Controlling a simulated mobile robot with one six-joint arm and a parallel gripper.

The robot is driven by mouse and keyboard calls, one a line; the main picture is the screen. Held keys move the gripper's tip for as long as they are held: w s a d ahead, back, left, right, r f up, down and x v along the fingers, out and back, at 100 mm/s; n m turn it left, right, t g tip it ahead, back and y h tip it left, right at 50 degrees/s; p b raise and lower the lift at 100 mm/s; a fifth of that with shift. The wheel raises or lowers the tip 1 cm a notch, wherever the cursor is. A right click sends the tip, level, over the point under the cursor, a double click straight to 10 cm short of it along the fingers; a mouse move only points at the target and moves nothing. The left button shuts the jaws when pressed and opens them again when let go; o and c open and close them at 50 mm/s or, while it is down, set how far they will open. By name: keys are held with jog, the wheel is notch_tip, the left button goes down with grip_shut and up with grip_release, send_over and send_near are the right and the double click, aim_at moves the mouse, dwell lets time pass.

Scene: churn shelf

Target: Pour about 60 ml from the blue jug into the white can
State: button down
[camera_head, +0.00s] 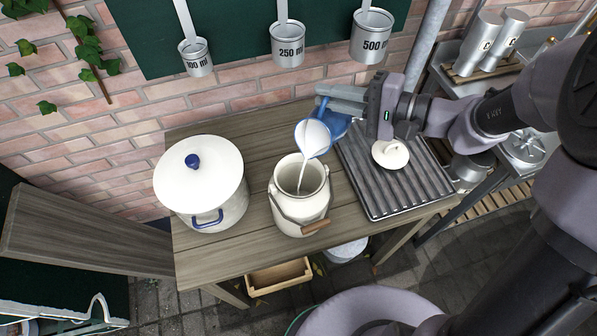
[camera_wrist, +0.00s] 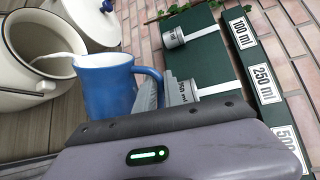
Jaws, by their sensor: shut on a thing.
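The blue jug (camera_head: 317,139) is tilted over the white can (camera_head: 300,205), and a thin white stream runs from its lip into the can's open mouth. The jug holds white liquid. In the wrist view the blue jug (camera_wrist: 106,85) and the stream also show, with the white can (camera_wrist: 38,60) at the left. My gripper (camera_head: 342,100) is shut on the jug at its handle side and holds it above the table. The can stands upright on the table, its wooden-gripped bail hanging at the front. The liquid level inside the can cannot be told.
A lidded white pot (camera_head: 200,185) stands left of the can. A ribbed grey tray (camera_head: 385,190) to the right bears a small white lid (camera_head: 390,154). Measuring cups, such as the 250 ml one (camera_head: 287,52), hang on the green board behind.

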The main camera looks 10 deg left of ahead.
jog(key=shift+s+a+r+n, duration=0.1)
jog(key=shift+s+r+n, duration=0.3)
jog(key=shift+s, duration=0.05)
dwell(1.9)
